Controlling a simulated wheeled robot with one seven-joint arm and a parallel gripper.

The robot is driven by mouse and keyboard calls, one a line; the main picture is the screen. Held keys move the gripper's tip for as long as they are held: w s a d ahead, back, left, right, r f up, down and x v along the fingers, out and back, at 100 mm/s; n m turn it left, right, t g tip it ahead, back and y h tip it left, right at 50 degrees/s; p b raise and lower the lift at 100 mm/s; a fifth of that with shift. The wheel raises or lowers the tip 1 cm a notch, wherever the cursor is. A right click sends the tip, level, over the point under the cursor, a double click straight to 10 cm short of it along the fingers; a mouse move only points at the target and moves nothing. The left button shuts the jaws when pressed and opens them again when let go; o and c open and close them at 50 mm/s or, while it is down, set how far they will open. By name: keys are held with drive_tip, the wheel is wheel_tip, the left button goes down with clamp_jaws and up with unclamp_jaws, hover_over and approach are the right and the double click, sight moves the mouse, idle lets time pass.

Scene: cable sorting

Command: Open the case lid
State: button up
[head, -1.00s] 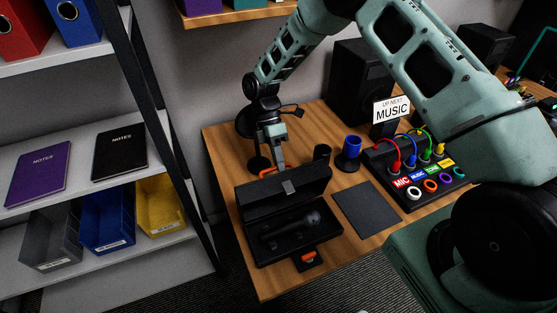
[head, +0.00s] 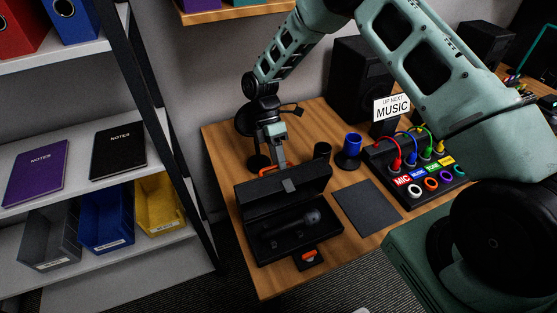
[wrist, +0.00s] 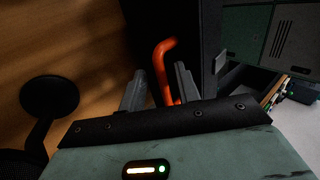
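The black case (head: 250,245) lies on the wooden desk with its lid (head: 262,195) raised at the back, its inside showing. A dark microphone (head: 290,226) lies in it. An orange handle (head: 269,170) shows behind the lid's upper edge. My gripper (head: 279,162) is behind the lid, close to its upper edge. In the wrist view, the two grey fingers of my gripper (wrist: 159,88) stand apart, with the orange handle (wrist: 161,58) in the gap, nearer the right finger. Whether a finger touches it cannot be told. An orange latch (head: 309,255) shows at the case's front.
A dark flat pad (head: 367,207) lies right of the case. A panel with coloured cables (head: 415,165) is farther right. A shelf (head: 110,190) stands to the left.

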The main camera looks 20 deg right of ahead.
sight(280, 184)
wheel_tip(280, 184, up, 10)
drive_tip(key=b, duration=0.2)
drive_tip(key=shift+d+f, duration=0.1)
drive_tip(key=shift+f, duration=0.05)
clamp_jaws()
drive_tip(key=s+d+r+t+y+p, duration=0.25)
drive_tip(key=s+t+p, duration=0.25)
drive_tip(key=t+p, duration=0.4)
drive_tip(key=w+a+f+t+y, duration=0.1)
drive_tip(key=w+a+f, duration=0.1)
drive_tip(key=f, duration=0.7)
drive_tip(key=shift+w+a+f+m+p, duration=0.15)
drive_tip(key=shift+a+f+m+p, duration=0.2)
drive_tip(key=shift+a, duration=0.5)
